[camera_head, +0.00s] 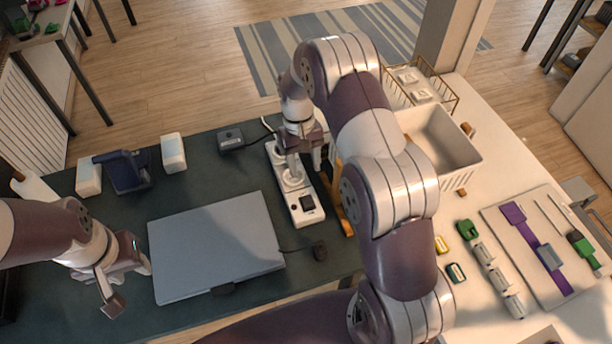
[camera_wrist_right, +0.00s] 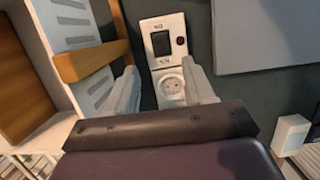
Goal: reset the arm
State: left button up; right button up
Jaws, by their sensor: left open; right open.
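My right gripper (camera_head: 303,164) hangs at the end of my raised, bent right arm, above the white power strip (camera_head: 307,212). It is open and empty. In the right wrist view its two pale fingers stand apart (camera_wrist_right: 163,88), with a round socket of the power strip (camera_wrist_right: 162,20) showing between them. I cannot tell whether the fingertips touch the strip. My left gripper (camera_head: 127,283) is open and empty at the lower left, beside the left edge of the closed grey laptop (camera_head: 215,245). My right arm hides part of the table's middle.
A black adapter (camera_head: 231,138) and white blocks (camera_head: 173,153) stand at the back of the dark table. A white basket (camera_head: 440,140) stands right of my right arm. Tools and a board (camera_head: 535,235) lie on the pale table.

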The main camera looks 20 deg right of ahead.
pick_arm(q)
jog(key=shift+r, duration=0.45)
pick_arm(e)
jog(key=shift+w+r, duration=0.15)
jog(key=shift+r, duration=0.25)
pick_arm(q)
jog(key=shift+s, duration=0.1)
pick_arm(e)
jog(key=s+a+r+t, duration=0.1)
jog(key=s+r+t, duration=0.1)
jog(key=s+r, duration=0.3)
jog(key=s+a+r+t, duration=0.2)
jog(key=s+r, duration=0.4)
jog(key=s, duration=0.6)
jog(key=shift+s+n, duration=0.25)
jog(key=shift+n, duration=0.15)
